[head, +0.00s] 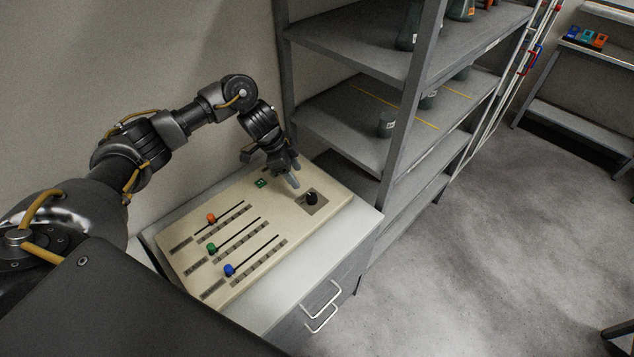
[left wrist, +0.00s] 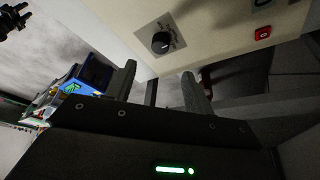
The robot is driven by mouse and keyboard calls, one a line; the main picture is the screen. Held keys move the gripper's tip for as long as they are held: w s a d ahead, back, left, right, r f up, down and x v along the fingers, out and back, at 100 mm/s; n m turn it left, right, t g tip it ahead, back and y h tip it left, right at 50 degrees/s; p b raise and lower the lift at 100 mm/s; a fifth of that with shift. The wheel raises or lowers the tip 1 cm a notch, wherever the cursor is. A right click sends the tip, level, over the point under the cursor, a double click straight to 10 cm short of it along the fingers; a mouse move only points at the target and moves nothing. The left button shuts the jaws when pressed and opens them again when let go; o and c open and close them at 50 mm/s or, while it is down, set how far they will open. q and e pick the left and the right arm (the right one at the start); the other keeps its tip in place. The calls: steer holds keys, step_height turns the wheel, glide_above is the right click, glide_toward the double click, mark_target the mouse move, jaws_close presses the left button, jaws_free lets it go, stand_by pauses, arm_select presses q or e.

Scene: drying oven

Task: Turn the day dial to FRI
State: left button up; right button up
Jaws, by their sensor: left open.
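The day dial (head: 311,197) is a black round knob on a grey plate at the right end of the beige control panel (head: 330,188). It also shows in the left wrist view (left wrist: 161,43), where its markings are too small to read. My left gripper (head: 291,176) is above the panel, just left of and behind the dial in the head view, apart from it. In the left wrist view its two fingers (left wrist: 158,84) are spread with nothing between them. My right gripper is not in view.
The panel has orange (head: 211,218), green (head: 212,248) and blue (head: 229,270) slider knobs and a small green switch (head: 261,183). It lies on a cabinet (head: 290,302) with drawer handles. A grey shelf rack (head: 400,120) stands close behind. Open floor is at the right.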

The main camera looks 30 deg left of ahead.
mark_target(311, 196)
arm_select(q)
steer(key=p+x, duration=0.2)
steer(key=x, duration=0.6)
steer(key=shift+w+d+f, duration=0.15)
steer(key=shift+d+f, duration=0.1)
steer(key=shift+f, duration=0.05)
steer(key=shift+x, duration=0.9)
steer(key=c, duration=1)
